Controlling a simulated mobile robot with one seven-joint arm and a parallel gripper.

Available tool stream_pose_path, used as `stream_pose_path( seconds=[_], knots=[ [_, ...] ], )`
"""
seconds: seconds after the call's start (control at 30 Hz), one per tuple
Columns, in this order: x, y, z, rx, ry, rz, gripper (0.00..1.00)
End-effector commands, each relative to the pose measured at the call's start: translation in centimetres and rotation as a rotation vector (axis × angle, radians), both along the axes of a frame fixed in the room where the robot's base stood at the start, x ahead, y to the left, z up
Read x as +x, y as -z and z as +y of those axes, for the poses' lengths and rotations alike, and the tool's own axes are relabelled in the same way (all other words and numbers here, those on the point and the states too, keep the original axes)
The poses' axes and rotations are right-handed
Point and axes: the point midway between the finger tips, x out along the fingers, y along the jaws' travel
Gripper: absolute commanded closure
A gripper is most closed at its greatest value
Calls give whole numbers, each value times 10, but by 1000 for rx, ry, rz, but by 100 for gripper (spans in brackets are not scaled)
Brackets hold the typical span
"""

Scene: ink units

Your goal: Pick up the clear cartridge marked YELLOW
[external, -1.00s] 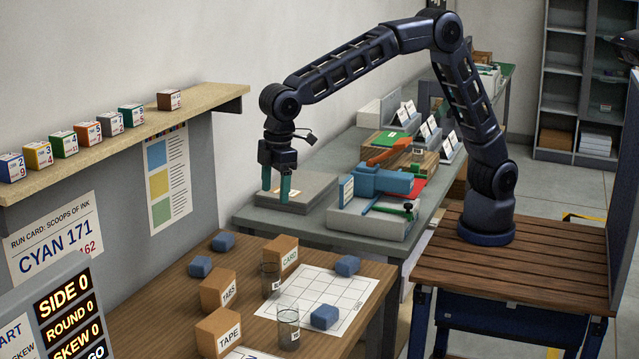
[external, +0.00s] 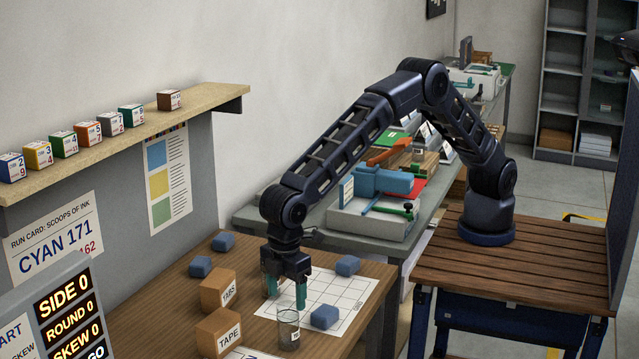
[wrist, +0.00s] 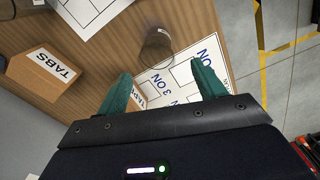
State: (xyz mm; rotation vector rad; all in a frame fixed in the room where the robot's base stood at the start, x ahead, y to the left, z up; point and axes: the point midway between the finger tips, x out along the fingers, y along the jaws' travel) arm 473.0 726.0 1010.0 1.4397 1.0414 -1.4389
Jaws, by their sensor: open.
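A clear cartridge (external: 288,332) stands upright on the wooden table near the front edge of the grid sheet. A small white label on it is too small to read. It also shows in the wrist view (wrist: 157,45), ahead of the gap between the fingers. My gripper (external: 285,298) points down just behind and above this cartridge, with its green fingers apart and nothing seen between them. In the wrist view the gripper (wrist: 162,88) is also open. A second clear cartridge, seen earlier by the CARD box, is hidden behind my gripper. I cannot tell which one is marked YELLOW.
Left of my gripper stand the TABS box (external: 218,291) and the TAPE box (external: 218,333). Blue blocks (external: 325,317) (external: 347,265) lie on the grid sheet (external: 352,300) and others (external: 201,266) behind. A printed sheet (wrist: 183,80) lies beside the cartridge.

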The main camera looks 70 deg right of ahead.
Motion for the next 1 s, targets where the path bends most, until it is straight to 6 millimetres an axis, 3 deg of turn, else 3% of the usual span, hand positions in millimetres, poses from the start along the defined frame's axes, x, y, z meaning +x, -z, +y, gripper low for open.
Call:
stream_pose_path(
  seconds=[0.1, 0.37, 0.63, 0.9, 0.93, 1.0],
  knots=[
    [0, 16, 0, -2, 0, 1, 31],
    [0, 32, -2, -2, 0, 2, 31],
    [1, 68, -6, -2, -1, 1, 31],
    [2, 73, -5, 0, 0, 0, 31],
    [2, 73, -5, 0, 0, 0, 33],
    [2, 73, -5, 0, 0, 0, 47]
  ],
)
